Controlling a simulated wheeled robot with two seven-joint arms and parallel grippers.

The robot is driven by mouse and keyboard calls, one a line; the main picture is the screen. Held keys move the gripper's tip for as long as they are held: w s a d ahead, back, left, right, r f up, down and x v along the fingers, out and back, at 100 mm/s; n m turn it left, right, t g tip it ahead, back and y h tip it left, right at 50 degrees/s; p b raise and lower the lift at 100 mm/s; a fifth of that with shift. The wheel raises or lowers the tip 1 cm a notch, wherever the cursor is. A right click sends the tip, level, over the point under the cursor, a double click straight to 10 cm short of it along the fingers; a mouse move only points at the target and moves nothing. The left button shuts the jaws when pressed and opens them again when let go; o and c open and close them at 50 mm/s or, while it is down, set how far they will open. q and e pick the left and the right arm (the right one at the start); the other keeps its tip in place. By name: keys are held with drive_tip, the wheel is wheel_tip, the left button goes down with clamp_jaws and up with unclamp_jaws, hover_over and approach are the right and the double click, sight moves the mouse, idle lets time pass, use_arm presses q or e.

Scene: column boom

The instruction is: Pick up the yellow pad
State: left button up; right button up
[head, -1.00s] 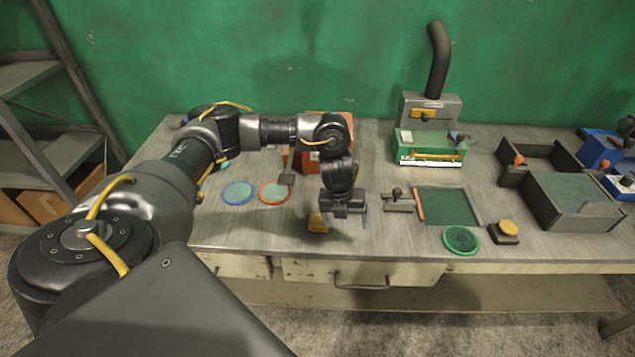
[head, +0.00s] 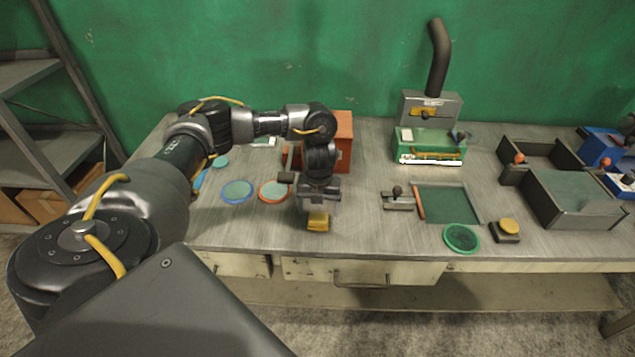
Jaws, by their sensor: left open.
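The yellow pad (head: 318,222) is a small yellow block on the grey workbench, near its front edge. My left gripper (head: 318,208) points down right over the pad and is open. Its body hides the back of the pad. I cannot tell whether the fingers touch the pad or are just above it. My right gripper is not in view.
Blue-rimmed (head: 237,191) and orange-rimmed (head: 273,190) discs lie left of the gripper. An orange box (head: 343,141) stands behind it. Right are a small grey clamp (head: 398,200), a green mat (head: 447,204), a green disc (head: 461,238) and a yellow-topped button (head: 508,227).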

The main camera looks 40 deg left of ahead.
sight(318, 217)
use_arm(q)
drive_tip(key=shift+f, duration=0.15)
wheel_tip(318, 217, down, 4)
drive_tip(key=shift+s+f+p, duration=0.1)
drive_tip(key=shift+f+p, duration=0.15)
drive_tip(key=shift+p, duration=0.8)
drive_tip(key=shift+f, duration=0.2)
drive_tip(key=c, duration=1.1)
